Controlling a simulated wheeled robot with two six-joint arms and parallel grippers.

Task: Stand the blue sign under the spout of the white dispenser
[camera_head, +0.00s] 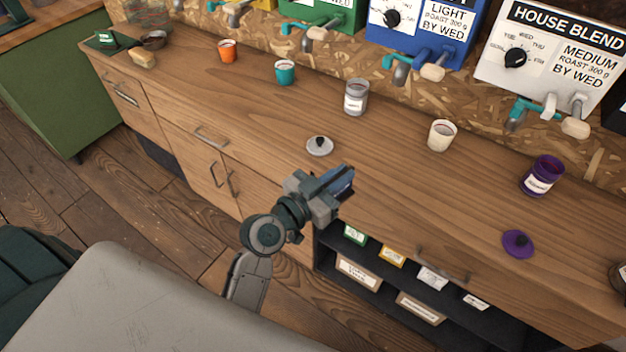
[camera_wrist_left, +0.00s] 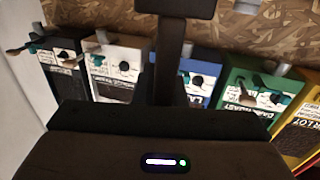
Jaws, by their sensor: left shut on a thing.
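My left gripper (camera_head: 335,184) is shut on the blue sign (camera_head: 346,189), holding it above the counter's front edge. Only a small part of the sign shows between the fingers, so its face is hidden. The white dispenser (camera_head: 490,68) hangs on the back wall at the upper right, marked HOUSE BLEND and MEDIUM. Its spout (camera_head: 577,105) points out over the counter, well to the right of my gripper. The dispenser also shows upside down in the left wrist view (camera_wrist_left: 122,85). My right gripper is not in view.
On the counter (camera_head: 420,200) stand a cream cup (camera_head: 441,135), a grey jar (camera_head: 356,98) and a purple jar (camera_head: 541,176). A white lid (camera_head: 319,146) and a purple lid (camera_head: 517,244) lie nearer the front. An open shelf (camera_head: 335,243) below holds several small signs.

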